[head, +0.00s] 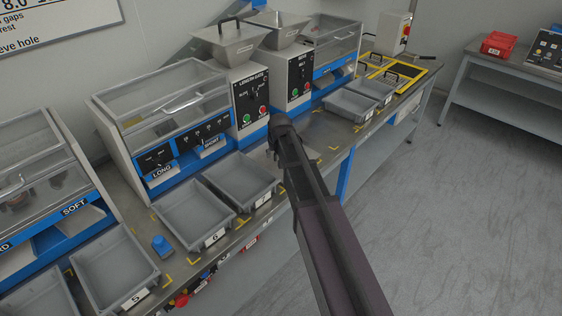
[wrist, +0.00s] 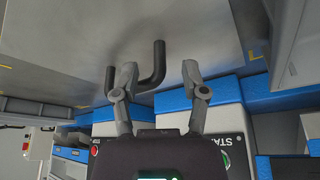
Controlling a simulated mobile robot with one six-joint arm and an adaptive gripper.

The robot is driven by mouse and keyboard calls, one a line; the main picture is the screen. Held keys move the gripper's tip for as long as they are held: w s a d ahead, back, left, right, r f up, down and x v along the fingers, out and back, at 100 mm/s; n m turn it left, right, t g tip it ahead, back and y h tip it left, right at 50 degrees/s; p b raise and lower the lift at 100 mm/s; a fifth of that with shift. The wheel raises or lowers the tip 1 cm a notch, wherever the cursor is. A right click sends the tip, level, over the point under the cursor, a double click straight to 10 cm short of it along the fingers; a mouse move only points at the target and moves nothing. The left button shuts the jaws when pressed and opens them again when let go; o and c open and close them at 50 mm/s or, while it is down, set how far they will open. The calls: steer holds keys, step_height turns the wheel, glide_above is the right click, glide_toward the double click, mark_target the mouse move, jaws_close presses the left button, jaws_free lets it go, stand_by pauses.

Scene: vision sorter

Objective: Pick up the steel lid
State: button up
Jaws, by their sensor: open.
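In the wrist view a flat steel lid (wrist: 135,22) lies on the steel bench, with a black U-shaped handle (wrist: 158,62) on it. In the head view my arm hides most of the gripper and the lid, beside the hopper machines.
Grey trays (head: 240,178) stand along the bench front, left of my arm, and more trays (head: 350,104) stand to the right. Two hopper machines (head: 250,95) rise behind. One hopper has a black handle (head: 232,24) on top. A small blue object (head: 160,244) sits between trays.

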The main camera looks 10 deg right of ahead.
steer(key=shift+b+x, duration=0.5)
steer(key=shift+x, duration=0.35)
jaws_close()
